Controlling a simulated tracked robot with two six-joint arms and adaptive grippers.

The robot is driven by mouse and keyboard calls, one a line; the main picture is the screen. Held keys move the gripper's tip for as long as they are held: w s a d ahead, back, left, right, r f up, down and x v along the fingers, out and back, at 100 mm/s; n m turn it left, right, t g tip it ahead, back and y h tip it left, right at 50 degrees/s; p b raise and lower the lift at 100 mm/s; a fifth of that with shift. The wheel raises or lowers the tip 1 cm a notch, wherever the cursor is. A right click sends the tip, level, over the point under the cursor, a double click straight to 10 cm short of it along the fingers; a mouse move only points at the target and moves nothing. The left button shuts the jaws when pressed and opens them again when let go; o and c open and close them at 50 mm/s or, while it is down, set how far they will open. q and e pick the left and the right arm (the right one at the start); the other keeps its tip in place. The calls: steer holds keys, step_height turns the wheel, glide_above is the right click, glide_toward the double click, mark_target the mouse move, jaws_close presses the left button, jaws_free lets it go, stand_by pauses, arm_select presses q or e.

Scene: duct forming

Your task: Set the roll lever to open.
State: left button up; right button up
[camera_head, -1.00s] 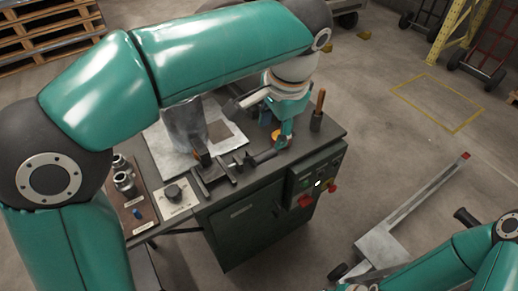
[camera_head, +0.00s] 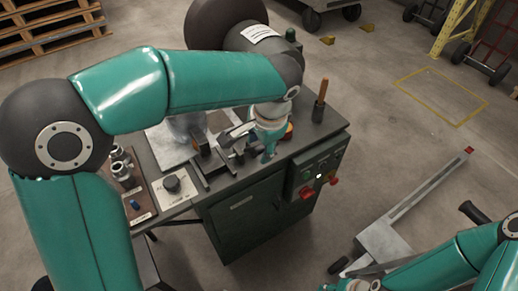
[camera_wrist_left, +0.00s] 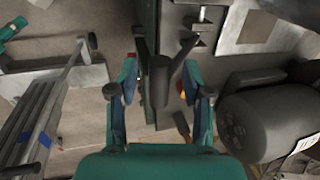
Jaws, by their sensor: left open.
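A dark lever (camera_wrist_left: 159,72) with a thick crosswise head stands between the fingers of my left gripper (camera_wrist_left: 160,78) in the left wrist view. The fingers are open, one on each side of it, with visible gaps. I cannot read a lever mark. In the head view my left gripper (camera_head: 268,155) points down at the front edge of the dark green bench machine (camera_head: 240,215), beside its dark bar fittings (camera_head: 215,172). It hides the lever there. My right arm shows at the lower right; its gripper is too cut off to judge.
A wooden-handled tool (camera_head: 321,95) stands upright on the bench. A control panel (camera_head: 320,172) with red knobs is on the cabinet.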

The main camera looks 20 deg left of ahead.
arm_select(q)
steer(key=shift+x, duration=0.9)
jaws_close()
